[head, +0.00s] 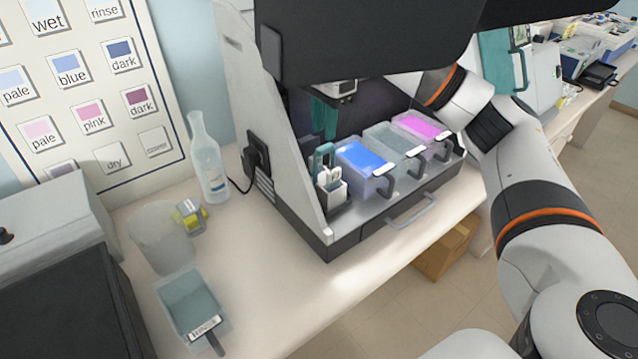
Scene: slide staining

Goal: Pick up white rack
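A small white rack (333,190) with a teal upright part stands at the left end of the row of tubs, inside the open front of the staining machine (300,200). My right arm reaches in from the right behind the tubs. My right gripper (324,118), with teal fingers, points down just above and behind the white rack, apart from it as far as I can see. It is small and in shadow, so the gap between its fingers is unclear. My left gripper is not in view.
Tubs of blue (362,160), clear grey (393,139) and pink (424,126) liquid stand right of the rack. The machine's dark hood (365,45) hangs above. A bottle (207,160), beaker (160,238) and grey-teal tub (190,305) stand on the bench at left.

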